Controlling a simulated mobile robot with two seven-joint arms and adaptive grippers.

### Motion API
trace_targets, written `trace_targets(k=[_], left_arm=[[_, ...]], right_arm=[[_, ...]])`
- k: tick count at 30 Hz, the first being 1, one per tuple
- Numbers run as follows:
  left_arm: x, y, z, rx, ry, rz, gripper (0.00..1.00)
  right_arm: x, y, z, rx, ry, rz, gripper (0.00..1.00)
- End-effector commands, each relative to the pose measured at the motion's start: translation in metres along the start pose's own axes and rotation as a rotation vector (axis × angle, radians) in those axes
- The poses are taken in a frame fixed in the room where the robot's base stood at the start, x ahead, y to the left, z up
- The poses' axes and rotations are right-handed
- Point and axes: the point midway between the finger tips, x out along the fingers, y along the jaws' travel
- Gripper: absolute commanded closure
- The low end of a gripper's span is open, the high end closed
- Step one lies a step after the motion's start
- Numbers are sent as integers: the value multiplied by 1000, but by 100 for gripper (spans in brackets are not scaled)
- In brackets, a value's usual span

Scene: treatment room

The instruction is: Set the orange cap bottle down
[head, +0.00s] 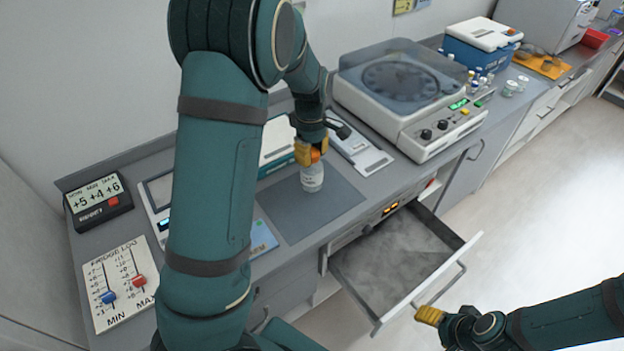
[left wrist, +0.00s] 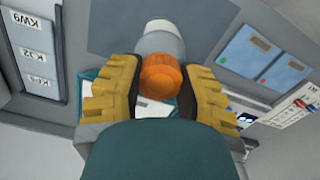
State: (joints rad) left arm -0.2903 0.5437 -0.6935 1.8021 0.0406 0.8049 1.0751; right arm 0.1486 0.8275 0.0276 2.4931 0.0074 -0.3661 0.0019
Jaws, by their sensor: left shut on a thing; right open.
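In the left wrist view, the orange cap (left wrist: 161,78) sits between the yellow fingers of my left gripper (left wrist: 153,88), with the white body (left wrist: 160,42) beyond. My right gripper (head: 430,316) is open and empty, at lower right near the drawer's front corner.
A drawer (head: 400,262) with a frosty inside is pulled out below the counter. A centrifuge (head: 412,95) stands right of the mat. A display (head: 98,200) and a fridge log board (head: 118,285) lie at left. The mat's front part is clear.

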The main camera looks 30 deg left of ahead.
Motion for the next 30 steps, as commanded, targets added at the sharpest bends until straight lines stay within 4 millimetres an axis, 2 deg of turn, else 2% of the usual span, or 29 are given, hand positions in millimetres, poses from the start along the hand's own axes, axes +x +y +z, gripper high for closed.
trace_targets(k=[3, 11, 16, 29, 30], left_arm=[[21, -1, -1, -1, -1, -3, 100], [41, 0, -1, -1, -1, -1, 100], [64, -1, -2, 0, 0, -2, 100], [72, 0, -2, 1, 0, 1, 100], [71, 0, -2, 1, 0, 1, 47]], right_arm=[[3, 1, 0, 0, 0, 0, 35], [5, 1, 0, -1, 1, 1, 35], [8, 2, 1, -1, 0, 1, 35], [10, 3, 1, -1, 1, 2, 35], [10, 3, 1, -1, 0, 2, 35]])
